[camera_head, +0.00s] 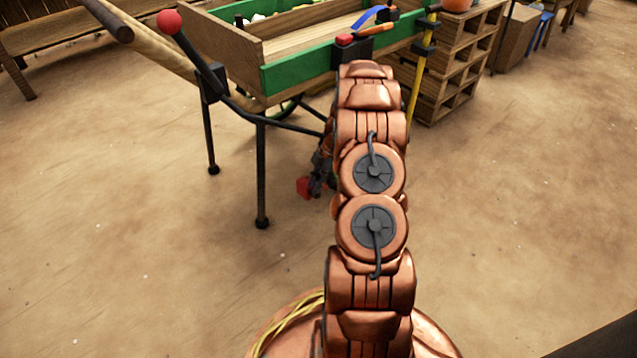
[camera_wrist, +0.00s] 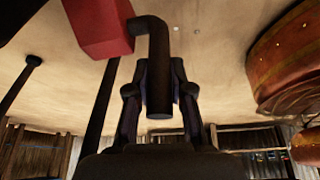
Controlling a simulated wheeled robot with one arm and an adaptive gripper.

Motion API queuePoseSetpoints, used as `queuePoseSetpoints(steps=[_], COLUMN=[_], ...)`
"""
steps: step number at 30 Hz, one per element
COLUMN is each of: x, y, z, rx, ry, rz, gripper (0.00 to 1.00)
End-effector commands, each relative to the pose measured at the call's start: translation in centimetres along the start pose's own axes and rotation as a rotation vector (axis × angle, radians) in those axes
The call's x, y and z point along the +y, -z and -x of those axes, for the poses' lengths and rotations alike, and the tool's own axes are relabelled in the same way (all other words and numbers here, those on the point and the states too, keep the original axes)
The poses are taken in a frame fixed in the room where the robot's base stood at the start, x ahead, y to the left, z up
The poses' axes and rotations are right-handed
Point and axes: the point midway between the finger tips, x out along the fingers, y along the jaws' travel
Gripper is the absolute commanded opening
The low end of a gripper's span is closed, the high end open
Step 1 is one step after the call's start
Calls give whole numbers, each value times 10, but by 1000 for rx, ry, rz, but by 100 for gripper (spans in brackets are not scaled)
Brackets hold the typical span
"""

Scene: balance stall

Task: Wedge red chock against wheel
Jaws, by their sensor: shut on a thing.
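The red chock (camera_head: 304,187) is low beside the cart, left of my arm. In the wrist view the red chock (camera_wrist: 98,25) is at the top left, joined to a dark bent handle (camera_wrist: 151,35). My gripper (camera_wrist: 160,88) is shut on this handle, with a finger on either side. In the head view my gripper (camera_head: 320,180) is partly hidden by my arm. The wheel (camera_head: 287,106) shows only as a small arc under the cart; the rest is hidden. The chock appears apart from that visible arc. I cannot tell whether it touches the floor.
The wooden cart (camera_head: 300,77) with a green side stands behind the gripper. Its dark legs (camera_head: 261,175) reach the floor to the left of the chock. Stacked crates (camera_head: 455,75) stand at the back right. The dirt floor (camera_head: 120,260) is open at left and right.

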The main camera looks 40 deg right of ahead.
Motion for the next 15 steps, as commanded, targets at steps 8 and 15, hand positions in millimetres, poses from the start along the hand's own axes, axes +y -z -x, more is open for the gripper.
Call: queuePoseSetpoints(steps=[8,15], x=[-4,-3], y=[-21,-28], z=[-1,-6], rx=[-4,-7], ry=[8,7], rz=[29,31], gripper=[0,0])
